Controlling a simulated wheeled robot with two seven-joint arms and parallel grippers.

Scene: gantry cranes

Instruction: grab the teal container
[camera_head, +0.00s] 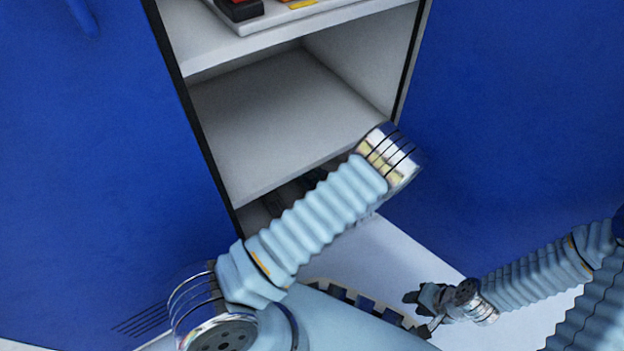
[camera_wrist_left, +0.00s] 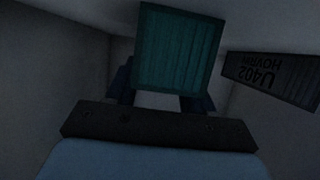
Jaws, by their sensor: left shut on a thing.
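The teal container (camera_wrist_left: 178,48) is ribbed and box-shaped. In the left wrist view it stands between the dark fingers of my left gripper (camera_wrist_left: 160,92), which is shut on it. My left arm crosses the head view and bends down by the cabinet's lower opening; its gripper and the container are hidden there. My right gripper (camera_head: 424,311) is low at the right in the head view, with its fingers apart and empty, away from the cabinet.
A dark container with lettering (camera_wrist_left: 272,82) is right of the teal one in the left wrist view. Grey walls enclose both. The cabinet's middle shelf (camera_head: 280,120) is bare. An upper shelf holds a white tray (camera_head: 300,18). Blue panels flank the cabinet.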

